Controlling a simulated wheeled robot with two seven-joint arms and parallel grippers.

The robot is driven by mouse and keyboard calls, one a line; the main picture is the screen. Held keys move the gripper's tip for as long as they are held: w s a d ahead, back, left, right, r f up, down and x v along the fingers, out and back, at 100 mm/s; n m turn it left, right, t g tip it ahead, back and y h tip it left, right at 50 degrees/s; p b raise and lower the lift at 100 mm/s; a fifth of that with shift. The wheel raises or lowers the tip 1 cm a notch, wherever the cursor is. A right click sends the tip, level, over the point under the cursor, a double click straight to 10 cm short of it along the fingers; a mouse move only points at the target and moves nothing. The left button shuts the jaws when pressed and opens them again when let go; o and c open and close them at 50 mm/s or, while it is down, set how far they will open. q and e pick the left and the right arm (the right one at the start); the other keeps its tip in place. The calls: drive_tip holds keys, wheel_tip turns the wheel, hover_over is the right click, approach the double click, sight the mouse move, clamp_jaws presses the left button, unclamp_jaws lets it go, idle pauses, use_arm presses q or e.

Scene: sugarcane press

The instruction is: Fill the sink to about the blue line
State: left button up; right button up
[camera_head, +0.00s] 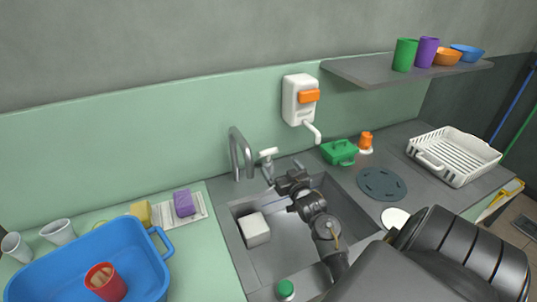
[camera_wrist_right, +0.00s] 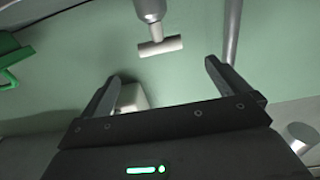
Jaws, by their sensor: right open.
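The grey sink (camera_head: 285,262) sits in the counter and looks empty of water, with a white block (camera_head: 254,229) in its left part. I cannot clearly make out the blue line. The grey faucet (camera_head: 236,152) stands behind the sink. A white T-shaped tap handle (camera_head: 267,153) is to its right, and it also shows in the right wrist view (camera_wrist_right: 160,46). My right gripper (camera_head: 279,181) is over the back of the sink, just in front of the tap handle. Its fingers (camera_wrist_right: 163,80) are open and empty, apart from the handle. My left gripper is not in view.
A white dispenser (camera_head: 296,101) hangs on the wall above the handle. A green box (camera_head: 339,152) and an orange-topped bottle (camera_head: 365,142) stand right of the sink. A blue tub (camera_head: 142,272) is left. A white dish rack (camera_head: 474,161) is far right.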

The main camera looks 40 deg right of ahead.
sight(270, 154)
drive_tip(key=p+x, duration=0.1)
drive_tip(key=x, duration=0.7)
drive_tip(key=shift+w+f, duration=0.1)
drive_tip(key=shift+w, duration=0.2)
drive_tip(key=shift+w+d+f, duration=0.1)
drive_tip(key=shift+w+d, duration=0.05)
drive_tip(key=shift+w, duration=0.2)
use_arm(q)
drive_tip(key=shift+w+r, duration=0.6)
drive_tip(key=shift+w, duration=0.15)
use_arm(e)
drive_tip(key=c, duration=0.7)
drive_tip(key=shift+o, duration=0.2)
